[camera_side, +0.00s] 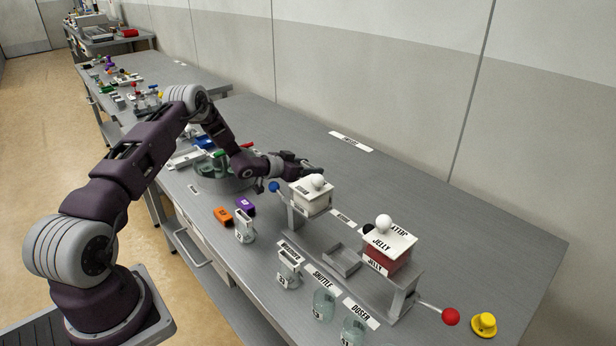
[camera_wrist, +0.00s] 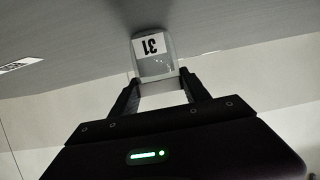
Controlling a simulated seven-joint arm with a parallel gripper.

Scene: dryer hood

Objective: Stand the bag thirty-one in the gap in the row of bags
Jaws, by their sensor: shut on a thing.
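My gripper (camera_side: 312,170) is stretched out over the bench, behind the left white lidded box in the side view. In the wrist view my gripper (camera_wrist: 158,78) is shut on bag thirty-one (camera_wrist: 152,48), a clear container with a white label reading 31. The label shows upside down there, and the grey bench top lies beyond it. In the side view I cannot make out the held bag clearly. I cannot tell for sure which row has the gap.
Near my arm are an orange block (camera_side: 223,215), a purple block (camera_side: 244,204) and a clear labelled container (camera_side: 244,231). Glass cups (camera_side: 323,305) stand in front.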

